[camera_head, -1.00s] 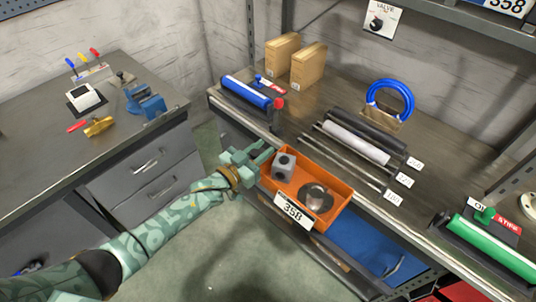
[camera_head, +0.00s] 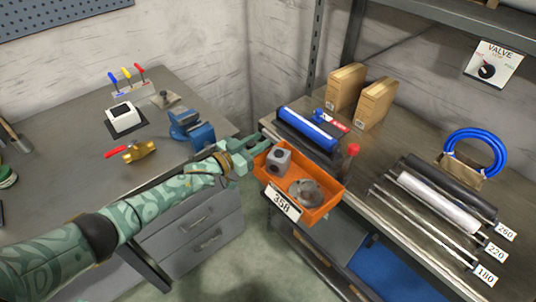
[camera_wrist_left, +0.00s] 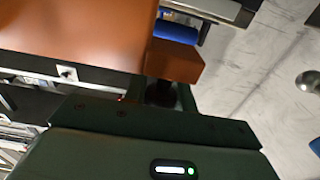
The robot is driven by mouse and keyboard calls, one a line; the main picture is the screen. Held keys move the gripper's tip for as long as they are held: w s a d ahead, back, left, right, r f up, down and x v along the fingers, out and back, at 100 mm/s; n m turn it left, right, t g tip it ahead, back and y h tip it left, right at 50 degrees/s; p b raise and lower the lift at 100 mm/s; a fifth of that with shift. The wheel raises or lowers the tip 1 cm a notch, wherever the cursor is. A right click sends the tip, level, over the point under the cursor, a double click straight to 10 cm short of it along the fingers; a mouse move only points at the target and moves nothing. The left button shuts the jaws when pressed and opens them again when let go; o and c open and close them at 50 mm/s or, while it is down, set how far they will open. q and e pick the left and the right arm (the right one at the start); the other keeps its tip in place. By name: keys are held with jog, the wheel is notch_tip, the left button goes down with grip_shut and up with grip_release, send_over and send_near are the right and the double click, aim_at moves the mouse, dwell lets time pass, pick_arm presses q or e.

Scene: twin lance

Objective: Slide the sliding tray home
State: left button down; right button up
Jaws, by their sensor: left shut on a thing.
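The sliding tray is an orange open box (camera_head: 327,204) with a label reading 358 on its front. It is at the front edge of the right-hand bench, near the blue roller. It holds a grey block with a hole (camera_head: 279,161) and a round grey metal part (camera_head: 305,192). My left gripper (camera_head: 252,155) is shut on the tray's left end. In the left wrist view the orange tray (camera_wrist_left: 85,30) fills the upper left, and its orange tab lies at my left gripper (camera_wrist_left: 165,92); the fingertips are partly hidden. My right gripper is not in view.
A blue roller (camera_head: 310,130) lies on the bench behind the tray. Long rods (camera_head: 440,200) lie to the right. Two cardboard boxes (camera_head: 360,100) stand at the back. The left bench bears a blue vise (camera_head: 192,130). A blue bin (camera_head: 385,275) is below the bench.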

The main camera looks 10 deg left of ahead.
pick_arm(q)
jog(key=w+a+b, duration=0.2)
jog(key=w+a, duration=0.2)
jog(key=a, duration=0.1)
jog(key=shift+a+b, duration=0.35)
jog(key=shift+a, duration=0.05)
jog(key=c, duration=1.3)
grip_release()
jog(key=shift+w+a, duration=0.1)
jog(key=shift+o, duration=0.8)
